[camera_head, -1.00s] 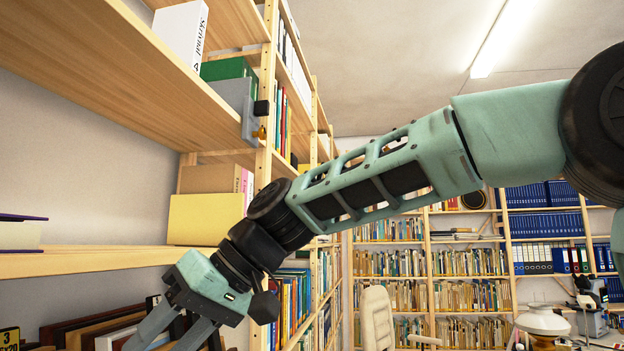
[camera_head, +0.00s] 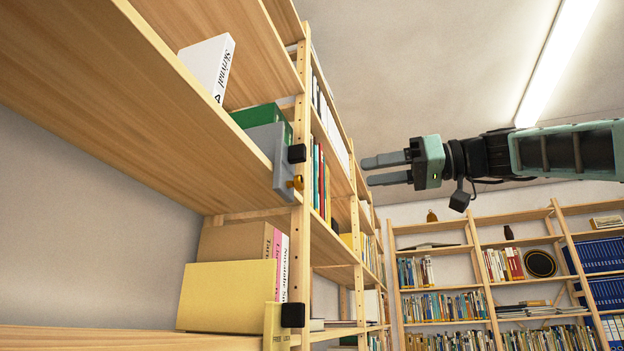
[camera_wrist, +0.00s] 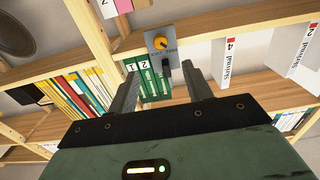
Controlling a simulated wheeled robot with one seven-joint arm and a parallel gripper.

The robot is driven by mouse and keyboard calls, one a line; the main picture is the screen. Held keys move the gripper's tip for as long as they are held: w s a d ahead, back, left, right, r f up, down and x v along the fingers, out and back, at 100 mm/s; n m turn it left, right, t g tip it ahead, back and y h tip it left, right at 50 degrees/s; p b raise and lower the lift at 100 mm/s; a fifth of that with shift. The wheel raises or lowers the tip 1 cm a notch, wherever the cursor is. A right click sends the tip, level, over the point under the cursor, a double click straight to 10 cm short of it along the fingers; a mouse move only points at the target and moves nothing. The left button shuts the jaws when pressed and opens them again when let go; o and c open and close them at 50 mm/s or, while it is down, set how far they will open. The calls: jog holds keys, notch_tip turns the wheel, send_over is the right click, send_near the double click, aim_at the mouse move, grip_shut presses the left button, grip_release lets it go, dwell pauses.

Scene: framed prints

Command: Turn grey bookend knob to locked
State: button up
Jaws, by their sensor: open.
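The grey bookend (camera_head: 283,166) stands at the end of a shelf board, against a green binder. In the head view it carries a small brass-orange knob (camera_head: 296,183) on its lower face, with a black block (camera_head: 297,153) above it. In the wrist view the bookend's grey plate (camera_wrist: 152,51) shows the orange knob (camera_wrist: 161,42) face on, with small lettering too blurred to read surely. I cannot tell the knob's setting. My gripper (camera_head: 366,171) is open and empty, to the right of the bookend and apart from it. In the wrist view its fingers (camera_wrist: 160,70) spread below the knob.
A yellow bookend (camera_head: 276,325) with another black block stands on the shelf below, beside a yellow box (camera_head: 228,296). A wooden upright (camera_head: 305,120) runs close beside the grey bookend. Free air lies between my gripper and the shelves. More bookshelves (camera_head: 480,290) stand behind.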

aim_at(302, 183)
jog(key=p+x, duration=0.6)
jog(key=x, duration=0.6)
jog(key=shift+w+a, duration=0.1)
jog(key=shift+a, duration=0.25)
jog(key=shift+w+a+p, duration=0.15)
jog(key=shift+a+p, duration=0.25)
jog(key=shift+a, duration=0.1)
jog(key=shift+f, duration=0.1)
jog(key=c, duration=1)
